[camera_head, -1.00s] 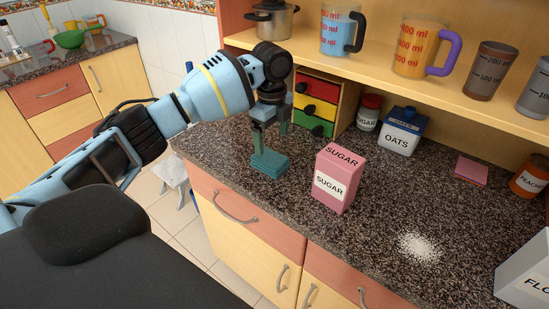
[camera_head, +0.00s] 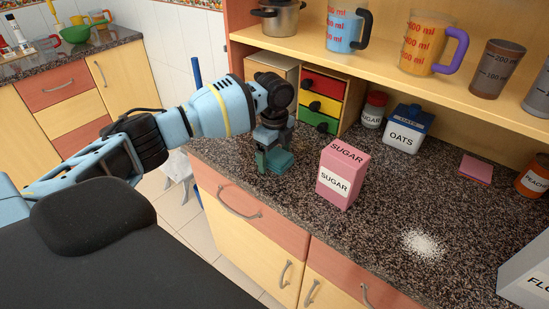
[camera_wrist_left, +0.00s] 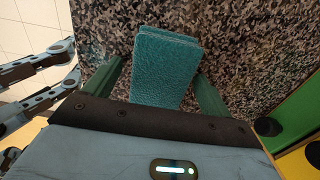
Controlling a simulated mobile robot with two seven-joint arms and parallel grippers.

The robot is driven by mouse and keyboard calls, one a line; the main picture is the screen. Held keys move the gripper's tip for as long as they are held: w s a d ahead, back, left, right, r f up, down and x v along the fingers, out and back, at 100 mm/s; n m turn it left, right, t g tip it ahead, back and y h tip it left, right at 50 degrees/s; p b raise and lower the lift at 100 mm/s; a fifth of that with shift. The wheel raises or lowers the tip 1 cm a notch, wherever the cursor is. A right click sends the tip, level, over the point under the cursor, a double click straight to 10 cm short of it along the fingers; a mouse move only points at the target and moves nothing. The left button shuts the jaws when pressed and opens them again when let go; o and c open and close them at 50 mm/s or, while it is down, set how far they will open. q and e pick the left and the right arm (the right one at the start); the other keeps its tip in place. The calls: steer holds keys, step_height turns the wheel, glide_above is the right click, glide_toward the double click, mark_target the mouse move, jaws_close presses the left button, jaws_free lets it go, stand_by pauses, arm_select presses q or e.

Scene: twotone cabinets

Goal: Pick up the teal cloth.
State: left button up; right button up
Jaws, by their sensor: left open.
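The teal cloth (camera_head: 282,161) is a small folded stack lying on the speckled dark countertop, left of the pink sugar box. My left gripper (camera_head: 273,163) is open and points down at the cloth, hiding part of it in the head view. In the left wrist view the cloth (camera_wrist_left: 165,68) lies between the two green fingers of the gripper (camera_wrist_left: 157,80), with a gap showing at the upper part of each side. I cannot tell whether the fingers touch it.
The pink sugar box (camera_head: 341,176) stands just right of the cloth. Small coloured drawers (camera_head: 323,103) stand behind it, with an oats canister (camera_head: 407,130) farther right. A shelf (camera_head: 400,78) overhangs the back. Spilled white powder (camera_head: 422,243) lies at front right.

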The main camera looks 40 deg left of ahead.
mark_target(274, 154)
arm_select(q)
steer(key=shift+c, duration=0.3)
steer(key=c, duration=1)
steer(key=shift+r, duration=0.15)
steer(key=shift+r, duration=0.25)
step_height(274, 154, up, 3)
steer(key=s, duration=0.5)
steer(key=s+p, duration=0.1)
steer(key=s, duration=0.4)
steer(key=s+r, duration=0.1)
steer(key=s, duration=0.5)
steer(key=shift+r+p, duration=0.1)
steer(key=shift+p, duration=0.25)
arm_select(e)
steer(key=shift+w+d+r+t, duration=0.15)
steer(key=shift+w+r, duration=0.25)
steer(key=shift+r, duration=0.2)
steer(key=shift+w+r+t, duration=0.15)
steer(key=shift+w+r, duration=0.25)
steer(key=shift+r, duration=0.15)
